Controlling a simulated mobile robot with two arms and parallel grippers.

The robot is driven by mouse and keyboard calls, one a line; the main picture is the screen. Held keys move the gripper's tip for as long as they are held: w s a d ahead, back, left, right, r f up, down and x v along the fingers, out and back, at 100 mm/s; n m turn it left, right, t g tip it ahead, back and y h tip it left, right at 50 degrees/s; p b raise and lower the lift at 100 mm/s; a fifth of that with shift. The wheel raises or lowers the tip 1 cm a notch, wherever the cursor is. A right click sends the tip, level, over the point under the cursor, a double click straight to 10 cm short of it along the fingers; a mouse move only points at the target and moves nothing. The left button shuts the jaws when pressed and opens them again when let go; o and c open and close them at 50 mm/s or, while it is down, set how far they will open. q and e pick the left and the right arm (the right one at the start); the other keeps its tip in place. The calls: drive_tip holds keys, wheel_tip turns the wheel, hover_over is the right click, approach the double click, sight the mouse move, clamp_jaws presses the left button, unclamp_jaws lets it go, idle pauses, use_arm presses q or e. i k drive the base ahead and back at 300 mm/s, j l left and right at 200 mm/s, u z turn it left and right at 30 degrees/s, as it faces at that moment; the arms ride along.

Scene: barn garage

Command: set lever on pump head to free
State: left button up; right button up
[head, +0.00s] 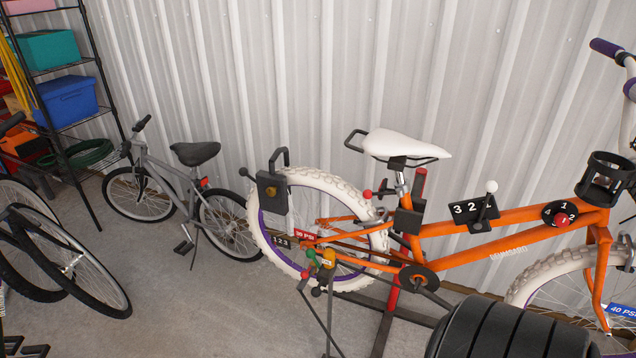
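An orange bicycle (520,232) with white tyres stands in a red and black stand against the wall. Low at its rear wheel (376,199) is a cluster of small parts: a yellow-orange block (328,259), a green knob (310,254) and a red knob (305,274). Thin dark rods or hoses run down from it. The block may be the pump head, but I cannot tell for sure. It is too small to read any lever position or the word free. Neither of my grippers is in view.
A black box with a handle (271,193) sits at the rear tyre. A grey bicycle (186,190) stands behind, other bicycles (75,262) at left, and a shelf with bins (68,100) at back left. A ribbed black shape (500,330) blocks the lower right. Floor at lower left-centre is clear.

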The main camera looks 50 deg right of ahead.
sight(304, 274)
drive_tip(key=i+j+z, duration=0.15)
drive_tip(key=z, duration=0.3)
drive_tip(key=i+j+z, duration=0.25)
drive_tip(key=z, duration=0.2)
drive_tip(key=i+j+z, duration=0.25)
drive_tip(key=z, duration=0.2)
drive_tip(key=i+j+z, duration=0.15)
drive_tip(key=j+z, duration=0.6)
drive_tip(key=z, duration=0.15)
drive_tip(key=i+j, duration=0.05)
